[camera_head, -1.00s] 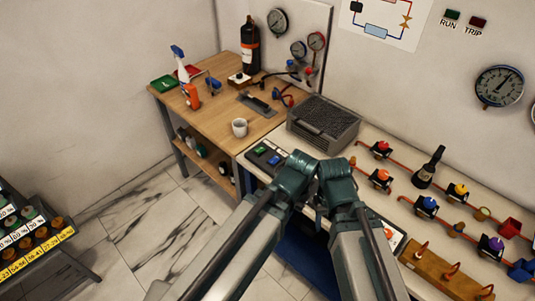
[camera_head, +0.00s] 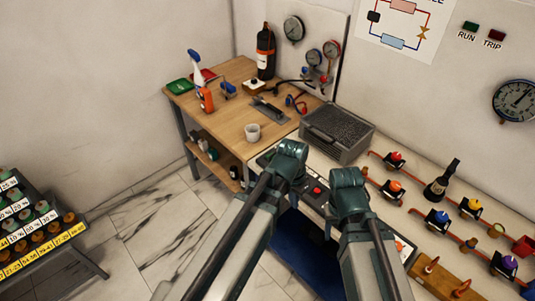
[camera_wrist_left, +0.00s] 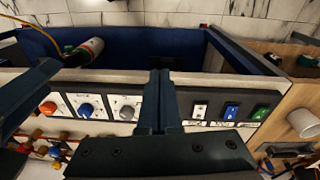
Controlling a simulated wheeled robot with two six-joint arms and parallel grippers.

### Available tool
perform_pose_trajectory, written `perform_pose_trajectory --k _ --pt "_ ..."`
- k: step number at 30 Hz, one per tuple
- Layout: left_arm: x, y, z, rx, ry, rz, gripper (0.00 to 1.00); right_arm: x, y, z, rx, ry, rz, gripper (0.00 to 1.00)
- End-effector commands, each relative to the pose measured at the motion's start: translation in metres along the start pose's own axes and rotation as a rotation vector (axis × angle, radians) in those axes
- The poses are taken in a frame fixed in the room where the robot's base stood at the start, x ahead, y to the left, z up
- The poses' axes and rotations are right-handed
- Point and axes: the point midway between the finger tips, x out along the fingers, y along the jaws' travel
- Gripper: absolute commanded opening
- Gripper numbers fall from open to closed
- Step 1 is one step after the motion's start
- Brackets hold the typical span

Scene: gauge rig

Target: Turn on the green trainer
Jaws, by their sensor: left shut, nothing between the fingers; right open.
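In the left wrist view a dark panel on the bench edge carries a green rocker switch (camera_wrist_left: 262,112) at its right end. Beside it are a blue switch (camera_wrist_left: 231,110) and a white switch (camera_wrist_left: 199,111), with small labels too blurred to read. My left gripper (camera_wrist_left: 157,100) is shut and empty over the panel, left of the white switch in that view. In the head view my left wrist (camera_head: 290,158) covers that end of the panel, and its fingertips are hidden. My right gripper (camera_head: 345,208) is to its right over the bench edge, open, its fingertips not clearly visible.
Round orange, blue and grey knobs (camera_wrist_left: 86,110) sit further left on the bench front. A grey ribbed box (camera_head: 337,132) stands behind the wrists. A wooden table (camera_head: 225,120) with a white mug (camera_head: 252,132) adjoins the bench. Valves line the bench at right.

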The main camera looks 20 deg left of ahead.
Motion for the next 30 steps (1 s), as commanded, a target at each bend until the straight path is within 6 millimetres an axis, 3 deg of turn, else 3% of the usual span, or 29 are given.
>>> perform_pose_trajectory --k 1,6,15,21,30 --pt "-0.003 -0.022 -0.018 0.005 0.046 0.025 0.0 -0.002 0.0 0.0 0.0 0.0 0.0 0.5" --pt "-0.015 -0.089 -0.06 0.056 0.229 0.077 0.0 -0.004 0.0 0.0 0.0 0.0 0.0 0.5" --pt "-0.045 -0.204 -0.093 0.106 0.493 0.036 0.0 -0.007 0.001 0.0 0.0 0.0 0.0 0.5" --pt "-0.056 -0.24 -0.096 0.119 0.567 0.0 0.0 -0.007 0.001 0.0 0.0 0.0 0.0 0.5" --pt "-0.058 -0.245 -0.096 0.123 0.579 -0.007 0.0 -0.007 0.001 0.0 0.0 0.0 0.0 0.5"
